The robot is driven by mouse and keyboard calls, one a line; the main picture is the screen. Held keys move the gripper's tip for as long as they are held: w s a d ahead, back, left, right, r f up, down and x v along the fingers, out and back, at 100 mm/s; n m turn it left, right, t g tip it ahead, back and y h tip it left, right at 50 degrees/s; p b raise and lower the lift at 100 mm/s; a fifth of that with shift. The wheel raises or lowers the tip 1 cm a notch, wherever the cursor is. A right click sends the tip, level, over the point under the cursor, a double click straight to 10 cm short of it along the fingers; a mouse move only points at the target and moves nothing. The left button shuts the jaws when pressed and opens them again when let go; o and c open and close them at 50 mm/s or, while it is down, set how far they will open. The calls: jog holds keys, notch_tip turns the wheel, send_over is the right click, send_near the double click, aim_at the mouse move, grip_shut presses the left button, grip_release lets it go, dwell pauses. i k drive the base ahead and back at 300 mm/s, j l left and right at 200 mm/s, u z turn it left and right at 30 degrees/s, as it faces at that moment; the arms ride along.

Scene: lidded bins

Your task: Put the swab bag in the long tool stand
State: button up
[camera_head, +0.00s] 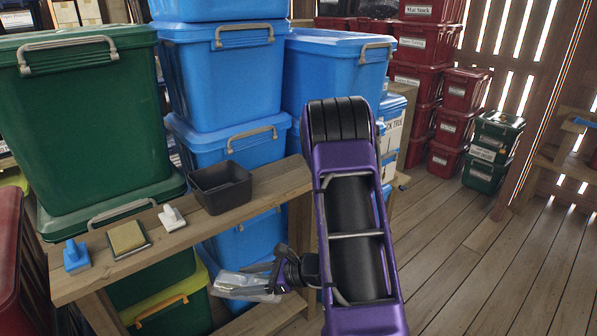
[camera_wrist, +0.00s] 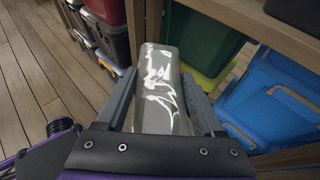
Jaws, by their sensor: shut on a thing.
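The swab bag (camera_head: 238,286) is a clear, shiny packet. My gripper (camera_head: 262,276) is shut on it and holds it low, in front of the wooden bench and below its top. In the wrist view the swab bag (camera_wrist: 158,88) lies between the two grey fingers, with glare on its wrapping. The long wooden bench (camera_head: 150,245) looks like the long tool stand, though no label shows. On its top are a blue-handled tool (camera_head: 76,257), a tan sponge-like block (camera_head: 128,238), a white-handled tool (camera_head: 171,217) and an open black box (camera_head: 220,188); the box's floor is mostly hidden.
Stacked blue bins (camera_head: 222,75) and a green bin (camera_head: 95,115) stand close behind the bench. Red bins (camera_head: 425,85) and a small green bin (camera_head: 490,140) stand at the back right. The plank floor (camera_head: 490,270) on the right is clear.

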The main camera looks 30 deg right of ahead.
aim_at(286, 174)
jog(key=i+l, duration=0.1)
jog(key=l, duration=0.35)
jog(key=i+l+z, duration=0.1)
jog(key=l, duration=0.4)
jog(key=i+l, duration=0.15)
jog(key=l, duration=0.3)
jog(key=k+z, duration=0.05)
